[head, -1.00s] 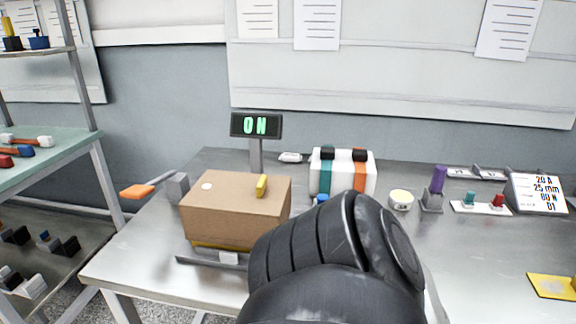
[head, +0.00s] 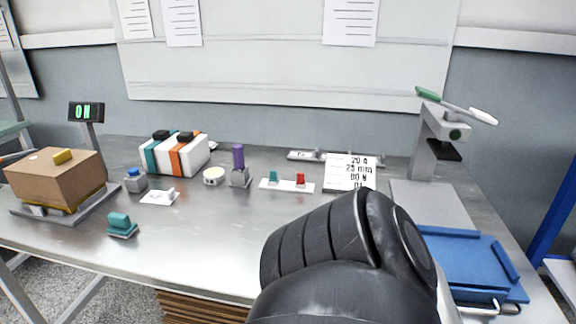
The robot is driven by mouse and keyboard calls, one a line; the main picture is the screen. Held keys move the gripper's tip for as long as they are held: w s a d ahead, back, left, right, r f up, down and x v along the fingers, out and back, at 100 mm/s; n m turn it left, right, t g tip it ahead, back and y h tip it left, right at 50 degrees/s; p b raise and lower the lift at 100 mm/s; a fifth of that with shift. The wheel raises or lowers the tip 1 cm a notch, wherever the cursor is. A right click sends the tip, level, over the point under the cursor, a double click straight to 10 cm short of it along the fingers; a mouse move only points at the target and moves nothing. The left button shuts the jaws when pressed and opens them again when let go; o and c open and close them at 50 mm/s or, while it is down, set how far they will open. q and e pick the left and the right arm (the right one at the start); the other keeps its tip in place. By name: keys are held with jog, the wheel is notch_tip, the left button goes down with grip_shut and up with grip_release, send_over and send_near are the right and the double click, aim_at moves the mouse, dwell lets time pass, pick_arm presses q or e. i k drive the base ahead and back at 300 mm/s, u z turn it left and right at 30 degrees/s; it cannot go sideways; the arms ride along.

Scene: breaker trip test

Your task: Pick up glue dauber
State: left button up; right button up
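A purple upright handle (head: 238,157), which looks like the glue dauber, stands in a small grey holder (head: 240,180) on the metal bench (head: 190,235). A round white pot with a pale yellow top (head: 213,176), perhaps the glue, sits just left of the holder. Neither gripper shows in the head view. A black, ribbed link of my own arm fills the lower middle and hides part of the bench's front.
A cardboard box (head: 55,178) and ON display (head: 86,111) are at left. A lever press (head: 437,135) and blue tray (head: 465,262) are at right.

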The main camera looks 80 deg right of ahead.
aim_at(239, 156)
jog(key=k, duration=0.25)
jog(key=z, duration=1.2)
